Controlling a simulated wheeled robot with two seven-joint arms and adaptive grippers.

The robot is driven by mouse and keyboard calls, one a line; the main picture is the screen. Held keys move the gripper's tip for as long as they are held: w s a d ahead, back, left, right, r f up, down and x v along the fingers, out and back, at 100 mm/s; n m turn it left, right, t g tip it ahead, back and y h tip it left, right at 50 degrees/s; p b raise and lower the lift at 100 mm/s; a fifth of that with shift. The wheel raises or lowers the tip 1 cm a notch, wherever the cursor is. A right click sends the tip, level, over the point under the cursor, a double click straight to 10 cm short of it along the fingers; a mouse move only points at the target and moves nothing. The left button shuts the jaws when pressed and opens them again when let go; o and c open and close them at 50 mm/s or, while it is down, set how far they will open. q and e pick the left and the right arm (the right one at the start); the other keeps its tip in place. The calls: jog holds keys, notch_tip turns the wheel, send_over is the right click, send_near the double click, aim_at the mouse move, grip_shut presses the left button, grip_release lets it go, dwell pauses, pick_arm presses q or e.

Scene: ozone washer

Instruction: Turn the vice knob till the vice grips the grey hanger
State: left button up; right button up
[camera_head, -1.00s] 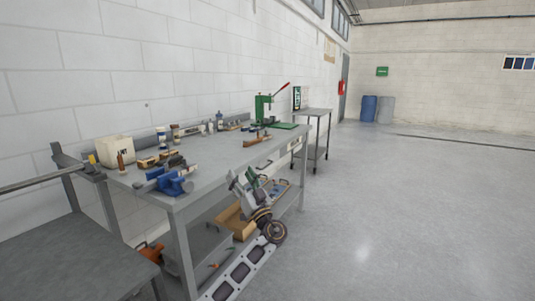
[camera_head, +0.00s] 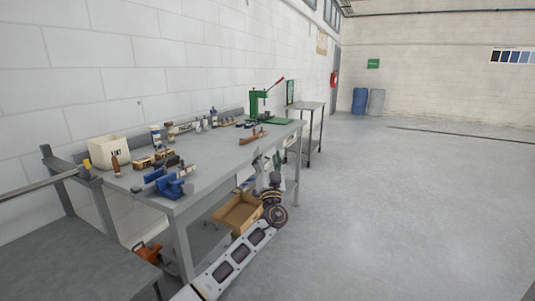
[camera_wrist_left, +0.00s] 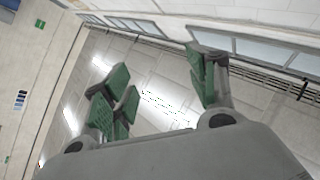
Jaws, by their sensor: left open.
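The blue vice (camera_head: 170,185) stands at the near front corner of the grey workbench. Its knob is too small to make out, and I cannot pick out the grey hanger for sure. My left gripper (camera_head: 267,165) is low in front of the bench's long side, right of the vice and well apart from it. In the left wrist view my left gripper (camera_wrist_left: 160,90) is open, its green-padded fingers spread with nothing between them. My right gripper is not in view.
The workbench (camera_head: 215,168) carries a white box (camera_head: 106,152), small tools and bottles, and a green press (camera_head: 258,105). A lower grey table (camera_head: 65,255) is at the near left. Floor to the right is clear.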

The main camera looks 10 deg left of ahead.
pick_arm(q)
jog(key=shift+w+d+r+m+h, duration=0.25)
jog(key=shift+d+m+h, duration=0.4)
jog(key=shift+h, duration=0.25)
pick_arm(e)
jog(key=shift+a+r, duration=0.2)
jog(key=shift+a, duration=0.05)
pick_arm(q)
jog(key=shift+a, duration=0.1)
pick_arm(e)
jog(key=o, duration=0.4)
pick_arm(q)
jog(key=shift+a, duration=0.1)
